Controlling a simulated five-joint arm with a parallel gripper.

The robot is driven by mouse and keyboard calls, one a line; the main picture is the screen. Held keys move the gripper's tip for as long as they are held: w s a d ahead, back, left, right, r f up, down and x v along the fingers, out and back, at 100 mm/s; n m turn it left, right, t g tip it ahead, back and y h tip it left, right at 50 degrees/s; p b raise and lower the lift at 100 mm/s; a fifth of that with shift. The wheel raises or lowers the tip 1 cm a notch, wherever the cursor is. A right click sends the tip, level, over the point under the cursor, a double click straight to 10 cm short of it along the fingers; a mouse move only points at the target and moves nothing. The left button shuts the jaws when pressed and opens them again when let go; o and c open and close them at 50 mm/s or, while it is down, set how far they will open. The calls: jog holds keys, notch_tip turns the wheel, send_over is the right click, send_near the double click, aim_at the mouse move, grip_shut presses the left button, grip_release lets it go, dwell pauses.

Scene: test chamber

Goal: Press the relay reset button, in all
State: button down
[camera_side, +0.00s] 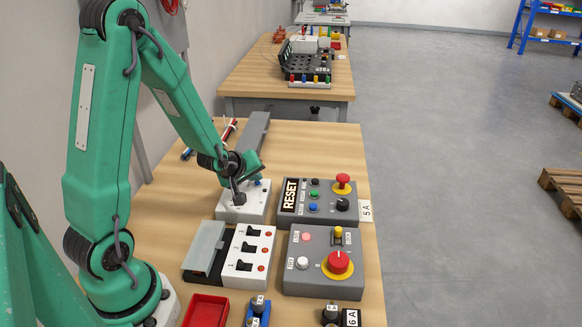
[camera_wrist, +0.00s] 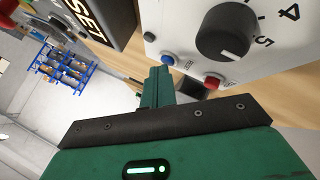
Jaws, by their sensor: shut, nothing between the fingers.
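A white box (camera_side: 234,214) stands below my gripper (camera_side: 238,198) in the side view. In the wrist view this box (camera_wrist: 262,58) has a black dial (camera_wrist: 223,33) with numbers, a blue button (camera_wrist: 167,59) and a red button (camera_wrist: 213,82). My gripper (camera_wrist: 162,72) is shut and empty, its tip close to the blue button; I cannot tell whether they touch. A grey box (camera_side: 328,213) to the right bears a black RESET sign (camera_side: 290,195) and black, green and blue buttons. I cannot read any label naming the relay's button.
A red mushroom knob (camera_side: 343,181) rises from the RESET box. In front stand a white switch box (camera_side: 249,254) and a grey box with a red emergency knob (camera_side: 338,262). A red tray (camera_side: 205,310) lies at the front. Bare wood (camera_side: 310,146) shows behind the boxes.

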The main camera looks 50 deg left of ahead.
jog(key=shift+r, duration=0.9)
notch_tip(320, 180, up, 5)
dwell(0.8)
dwell(0.5)
